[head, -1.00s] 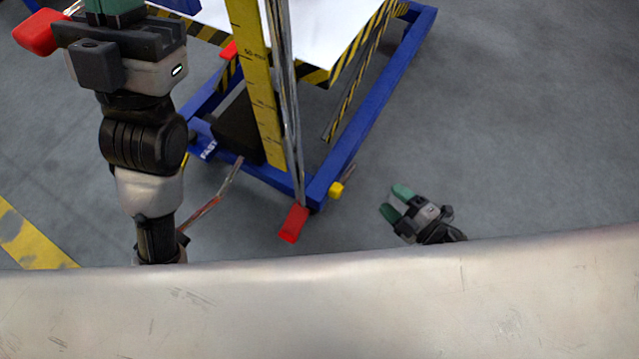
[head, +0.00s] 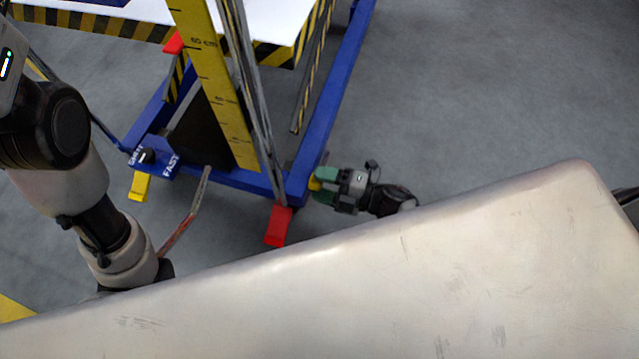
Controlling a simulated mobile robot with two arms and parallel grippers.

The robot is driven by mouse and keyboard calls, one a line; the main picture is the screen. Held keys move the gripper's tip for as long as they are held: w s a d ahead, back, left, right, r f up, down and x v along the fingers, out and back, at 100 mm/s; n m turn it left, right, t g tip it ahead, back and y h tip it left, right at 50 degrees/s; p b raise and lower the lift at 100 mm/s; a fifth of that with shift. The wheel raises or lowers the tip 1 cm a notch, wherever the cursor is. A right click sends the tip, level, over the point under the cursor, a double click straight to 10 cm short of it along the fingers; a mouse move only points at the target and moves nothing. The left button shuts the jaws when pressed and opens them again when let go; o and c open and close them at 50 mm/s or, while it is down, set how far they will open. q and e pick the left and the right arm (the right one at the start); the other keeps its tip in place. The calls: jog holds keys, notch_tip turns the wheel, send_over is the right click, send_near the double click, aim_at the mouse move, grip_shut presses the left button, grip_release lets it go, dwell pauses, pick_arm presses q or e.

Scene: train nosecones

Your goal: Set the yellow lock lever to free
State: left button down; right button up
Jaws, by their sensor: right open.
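A small yellow lever (head: 314,184) sticks out at the near right corner of the blue trolley frame (head: 335,97). My right gripper (head: 321,187) is open, with its green fingertips right at this lever and partly covering it. I cannot tell whether the fingers touch it.
A red pedal (head: 278,226) hangs at the near corner, left of my right gripper. A yellow measuring scale (head: 215,80) and metal rods rise beside it. A thin bar with a red end (head: 186,218) stands further left. The grey floor to the right is clear.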

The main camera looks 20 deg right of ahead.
jog(key=shift+w+a, duration=0.25)
jog(key=shift+a, duration=0.05)
grip_shut()
jog(key=shift+r, duration=0.15)
